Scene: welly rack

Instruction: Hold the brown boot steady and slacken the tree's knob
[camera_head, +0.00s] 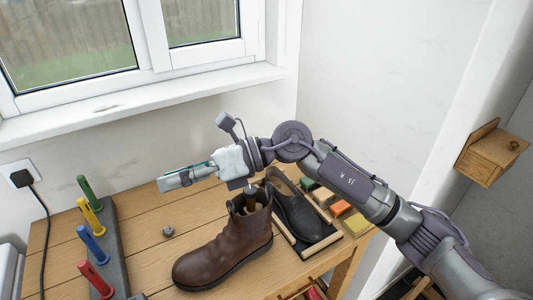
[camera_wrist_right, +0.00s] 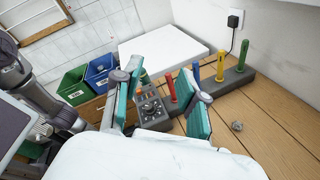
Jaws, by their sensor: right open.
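The brown boot (camera_head: 225,248) stands upright on the wooden table, toe to the lower left. My right gripper (camera_head: 172,181) is above the table, up and left of the boot's top, pointing left and apart from the boot. In the right wrist view its two teal-padded fingers (camera_wrist_right: 160,97) are spread with nothing between them. The boot is not visible there. My left gripper is not in view.
A small grey knob-like piece (camera_head: 168,231) lies on the table left of the boot. A dark rack (camera_head: 105,245) with coloured pegs stands at the left. A window is behind.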

